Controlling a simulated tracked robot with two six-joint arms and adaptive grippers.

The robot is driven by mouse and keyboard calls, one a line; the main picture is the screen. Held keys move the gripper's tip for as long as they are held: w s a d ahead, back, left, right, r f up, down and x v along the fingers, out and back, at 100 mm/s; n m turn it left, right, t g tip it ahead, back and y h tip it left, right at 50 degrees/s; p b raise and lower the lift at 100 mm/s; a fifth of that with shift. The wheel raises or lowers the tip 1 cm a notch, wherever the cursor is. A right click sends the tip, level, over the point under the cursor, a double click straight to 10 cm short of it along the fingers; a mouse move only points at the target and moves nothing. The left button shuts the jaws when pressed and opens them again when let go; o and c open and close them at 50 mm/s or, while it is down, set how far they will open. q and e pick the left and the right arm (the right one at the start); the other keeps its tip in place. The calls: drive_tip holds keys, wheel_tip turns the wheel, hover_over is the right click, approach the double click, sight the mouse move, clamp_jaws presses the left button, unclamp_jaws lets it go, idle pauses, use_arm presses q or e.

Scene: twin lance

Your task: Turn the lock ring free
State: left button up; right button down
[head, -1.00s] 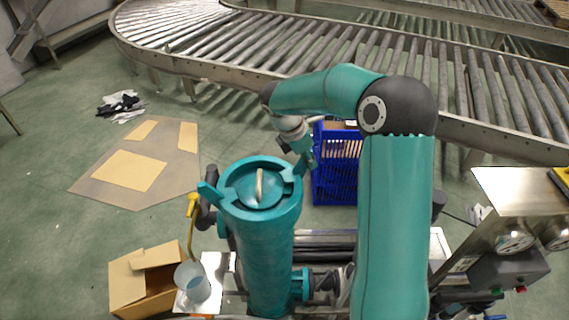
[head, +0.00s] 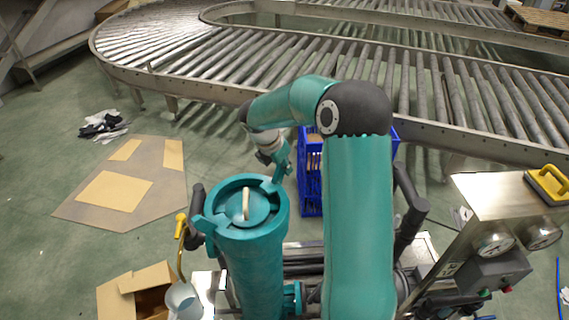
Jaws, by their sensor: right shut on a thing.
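A teal upright cylinder (head: 255,275) stands at the lower middle of the head view. A teal lock ring (head: 278,212) sits around its top, with one lug at the left and one at the back right. Inside the ring is a round lid (head: 262,207) with a pale upright handle (head: 245,204). My right arm comes up from the bottom and bends over to the left. My right gripper (head: 279,166) is shut on the ring's back-right lug; its fingertips are small and partly hidden. My left gripper is not in view.
A blue crate (head: 311,180) stands behind the cylinder. A yellow-handled tool (head: 181,226), a bucket (head: 184,300) and a cardboard box (head: 118,300) are at the left. A gauge panel (head: 495,210) stands at the right. A roller conveyor (head: 250,65) crosses the back.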

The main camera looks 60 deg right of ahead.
drive_tip(key=shift+w+d+r, duration=0.2)
drive_tip(key=shift+w+r, duration=0.05)
drive_tip(key=c, duration=1.2)
unclamp_jaws()
drive_tip(key=shift+w+f, duration=0.15)
drive_tip(key=shift+o, duration=0.2)
drive_tip(key=shift+a, duration=0.1)
drive_tip(key=s+v, duration=0.1)
drive_tip(key=v, duration=1)
drive_tip(key=shift+w+a+r, duration=0.3)
drive_tip(key=shift+w+r, duration=0.1)
drive_tip(key=shift+s, duration=0.1)
